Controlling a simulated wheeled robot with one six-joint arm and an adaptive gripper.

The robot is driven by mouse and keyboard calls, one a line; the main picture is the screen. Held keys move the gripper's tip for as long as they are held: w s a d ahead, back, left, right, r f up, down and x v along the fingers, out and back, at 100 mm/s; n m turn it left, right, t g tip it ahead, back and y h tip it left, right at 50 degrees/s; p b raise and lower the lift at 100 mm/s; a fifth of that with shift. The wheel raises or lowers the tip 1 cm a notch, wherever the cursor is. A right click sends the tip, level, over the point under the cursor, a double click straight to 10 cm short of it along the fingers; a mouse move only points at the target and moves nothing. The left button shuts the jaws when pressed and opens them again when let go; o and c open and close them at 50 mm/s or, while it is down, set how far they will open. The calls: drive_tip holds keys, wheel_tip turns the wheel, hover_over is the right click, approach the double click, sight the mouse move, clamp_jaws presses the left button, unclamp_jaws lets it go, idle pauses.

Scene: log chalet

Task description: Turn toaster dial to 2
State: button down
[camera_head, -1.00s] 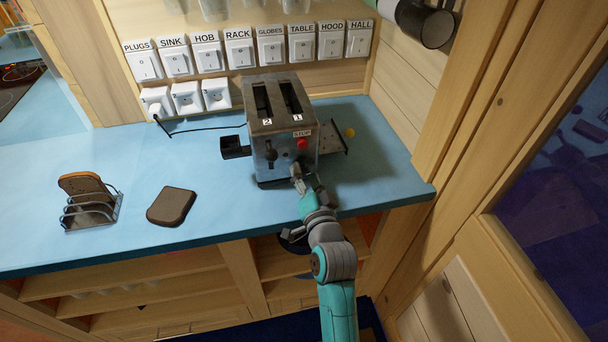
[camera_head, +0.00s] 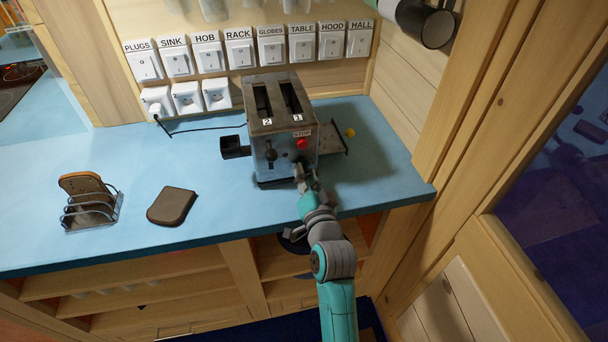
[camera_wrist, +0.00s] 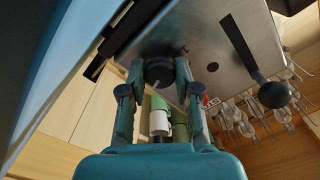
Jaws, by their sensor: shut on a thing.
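The metal toaster (camera_head: 285,125) stands on the blue counter, with two slots marked 2 and 1 and a red STOP button (camera_head: 302,143) on its front. My gripper (camera_head: 302,172) is at the lower right of the toaster's front, below that button. In the wrist view the toaster front (camera_wrist: 205,50) fills the upper part. My gripper (camera_wrist: 158,80) is shut there on the round dark dial (camera_wrist: 158,71), which has a pale mark on its face. The dial's scale is not readable. The black lever knob (camera_wrist: 272,93) sits apart, to the right in the wrist view.
A toast rack (camera_head: 92,205) with a slice of bread and a dark slice of toast (camera_head: 172,206) lie on the counter at left. Labelled switches (camera_head: 270,48) line the back wall. A wooden post and window stand at right. The counter's front left is mostly clear.

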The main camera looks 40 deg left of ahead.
drive_tip(key=n, duration=0.5)
drive_tip(key=shift+r+n, duration=0.15)
drive_tip(key=shift+n, duration=0.25)
drive_tip(key=n, duration=0.6)
drive_tip(key=shift+s, duration=0.1)
drive_tip(key=n, duration=0.5)
drive_tip(key=shift+a+n, duration=0.1)
drive_tip(key=shift+n, duration=0.3)
drive_tip(key=n, duration=0.5)
drive_tip(key=shift+n, duration=0.4)
drive_tip(key=c, duration=0.8)
unclamp_jaws()
